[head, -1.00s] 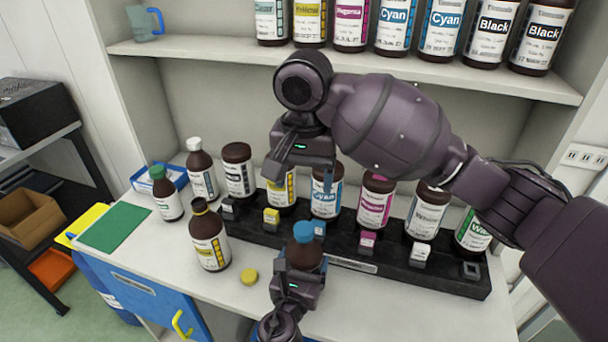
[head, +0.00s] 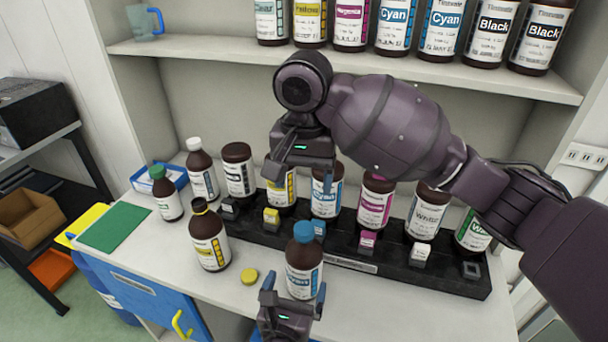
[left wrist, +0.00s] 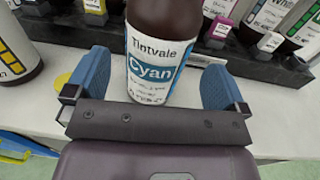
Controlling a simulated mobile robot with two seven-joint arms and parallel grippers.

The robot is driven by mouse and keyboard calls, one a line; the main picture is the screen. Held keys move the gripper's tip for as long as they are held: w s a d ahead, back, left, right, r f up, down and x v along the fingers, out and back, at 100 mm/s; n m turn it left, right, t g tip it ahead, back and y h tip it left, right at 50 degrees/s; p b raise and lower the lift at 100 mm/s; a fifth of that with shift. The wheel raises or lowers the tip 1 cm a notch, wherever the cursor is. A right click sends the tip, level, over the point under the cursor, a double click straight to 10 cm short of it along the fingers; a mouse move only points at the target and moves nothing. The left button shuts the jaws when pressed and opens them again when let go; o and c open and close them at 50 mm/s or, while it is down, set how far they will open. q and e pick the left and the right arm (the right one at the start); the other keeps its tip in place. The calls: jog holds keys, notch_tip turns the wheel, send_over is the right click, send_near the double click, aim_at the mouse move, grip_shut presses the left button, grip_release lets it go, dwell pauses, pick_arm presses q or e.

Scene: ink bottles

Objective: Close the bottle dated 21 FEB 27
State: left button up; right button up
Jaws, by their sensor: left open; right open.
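A brown cyan-label bottle (head: 304,270) with a blue cap stands upright at the table front. It also shows in the left wrist view (left wrist: 155,60). A brown yellow-label bottle (head: 211,245) stands to its left with its dark neck uncapped. A yellow cap (head: 249,276) lies on the table between them. No date is readable. My left gripper (head: 294,290) is open in front of the cyan bottle, its blue fingers (left wrist: 158,85) apart on either side in the wrist view, not touching it. My right gripper (head: 301,172) is open and empty, above the rack.
A black rack (head: 350,262) holds several ink bottles behind the cyan bottle. Green-capped (head: 167,195) and white-capped (head: 202,175) bottles stand at the back left, near a green mat (head: 114,229). A shelf (head: 220,52) with bottles is above. The front right table is clear.

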pick_arm(q)
jog(key=shift+v, duration=2.15)
